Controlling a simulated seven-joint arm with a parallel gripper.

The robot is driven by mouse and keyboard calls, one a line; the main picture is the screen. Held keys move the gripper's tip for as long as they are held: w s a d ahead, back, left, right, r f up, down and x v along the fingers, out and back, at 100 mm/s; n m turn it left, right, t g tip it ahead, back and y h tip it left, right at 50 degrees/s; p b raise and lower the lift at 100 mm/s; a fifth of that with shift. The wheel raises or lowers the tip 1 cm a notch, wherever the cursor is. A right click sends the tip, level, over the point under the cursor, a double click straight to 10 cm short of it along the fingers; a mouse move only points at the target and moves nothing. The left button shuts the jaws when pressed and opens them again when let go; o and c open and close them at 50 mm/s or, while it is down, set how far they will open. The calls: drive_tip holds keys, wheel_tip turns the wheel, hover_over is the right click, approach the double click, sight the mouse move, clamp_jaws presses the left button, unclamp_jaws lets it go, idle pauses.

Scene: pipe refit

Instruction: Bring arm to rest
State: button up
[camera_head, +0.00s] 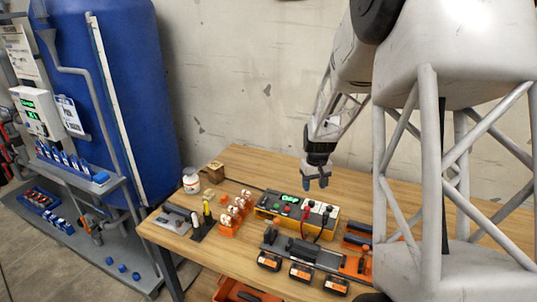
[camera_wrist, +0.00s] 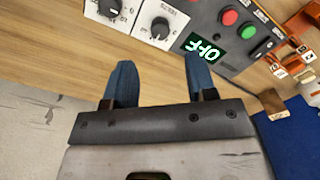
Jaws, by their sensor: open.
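My gripper (camera_head: 316,182) hangs above the back part of the wooden table, over the rear edge of a yellow-framed control box. In the wrist view its two blue fingers (camera_wrist: 162,85) stand apart with nothing between them. The control box (camera_head: 268,205) has a lit green display, buttons and knobs. It also shows in the wrist view (camera_wrist: 228,62), where the display reads "OFF" upside down. My gripper is apart from the box and touches nothing that I can see.
The wooden table (camera_head: 240,165) also bears a white jar (camera_head: 191,181), orange holders (camera_head: 229,220), and a rack with orange-black blocks (camera_head: 302,272) along its front. A big blue tank (camera_head: 125,90) stands at left. The table's back strip is mostly clear.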

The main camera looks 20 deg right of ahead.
drive_tip(key=s+a+r+t, duration=0.1)
drive_tip(key=s+a+r, duration=1.2)
drive_tip(key=a+r, duration=0.25)
drive_tip(key=s+a+r, duration=0.1)
drive_tip(key=s+a, duration=0.2)
drive_tip(key=s, duration=0.3)
drive_tip(key=s+a+r+t, duration=0.1)
drive_tip(key=s+a, duration=0.2)
drive_tip(key=s, duration=0.4)
drive_tip(key=s+a+r+n, duration=0.1)
drive_tip(key=s+a, duration=0.3)
drive_tip(key=s, duration=0.3)
drive_tip(key=shift+s+r+t, duration=0.15)
drive_tip(key=shift+r+t, duration=0.15)
drive_tip(key=shift+a, duration=0.1)
